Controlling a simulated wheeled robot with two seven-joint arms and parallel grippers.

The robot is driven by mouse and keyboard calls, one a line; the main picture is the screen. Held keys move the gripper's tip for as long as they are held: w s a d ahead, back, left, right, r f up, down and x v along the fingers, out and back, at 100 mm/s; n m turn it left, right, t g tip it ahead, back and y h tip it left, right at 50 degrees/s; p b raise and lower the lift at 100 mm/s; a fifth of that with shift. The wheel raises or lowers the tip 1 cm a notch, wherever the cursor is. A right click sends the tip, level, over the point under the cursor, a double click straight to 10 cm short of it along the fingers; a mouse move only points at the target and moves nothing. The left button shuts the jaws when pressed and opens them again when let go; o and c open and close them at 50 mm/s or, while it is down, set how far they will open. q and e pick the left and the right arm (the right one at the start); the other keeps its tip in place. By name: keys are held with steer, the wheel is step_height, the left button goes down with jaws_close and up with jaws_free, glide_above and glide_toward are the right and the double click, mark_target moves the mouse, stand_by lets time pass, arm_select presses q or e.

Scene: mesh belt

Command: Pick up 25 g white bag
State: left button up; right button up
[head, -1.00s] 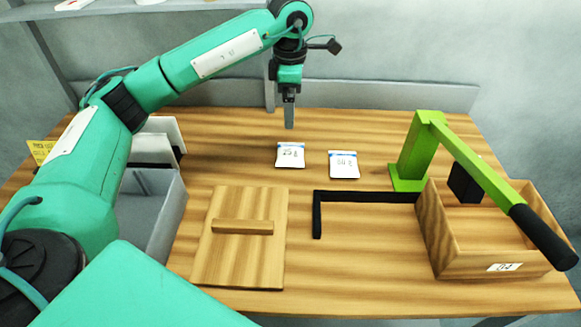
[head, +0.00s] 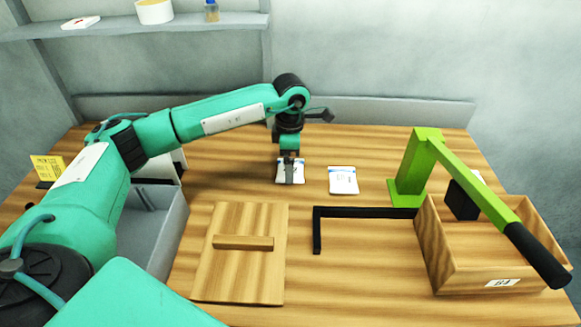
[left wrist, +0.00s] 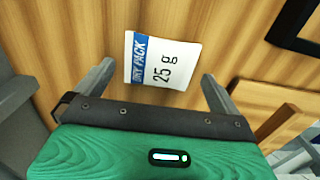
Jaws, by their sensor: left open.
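The 25 g white bag (head: 284,175) lies on the wooden table and is partly hidden behind my left gripper in the head view. In the left wrist view the bag (left wrist: 163,60) shows a blue "DRY PACK" band and "25 g" print. My left gripper (head: 289,182) points down over the bag. In the left wrist view its two fingers (left wrist: 155,82) are apart, one on each side of the bag's near part, with no visible grip on it. A second white bag (head: 343,180) lies to the right. My right gripper is in neither view.
A wooden board with a handle (head: 238,275) lies in front of the bags. A black L-shaped bar (head: 365,213) and green lever press (head: 408,185) stand right, beside a wooden box (head: 437,245). A grey bin (head: 180,215) is at left. A wall shelf (head: 190,24) is behind.

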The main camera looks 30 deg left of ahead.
arm_select(q)
steer(key=shift+f, duration=1.15)
steer(key=c, duration=1)
steer(key=shift+c, duration=0.2)
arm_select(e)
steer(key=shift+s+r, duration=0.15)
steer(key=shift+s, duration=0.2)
arm_select(q)
steer(key=shift+r, duration=0.1)
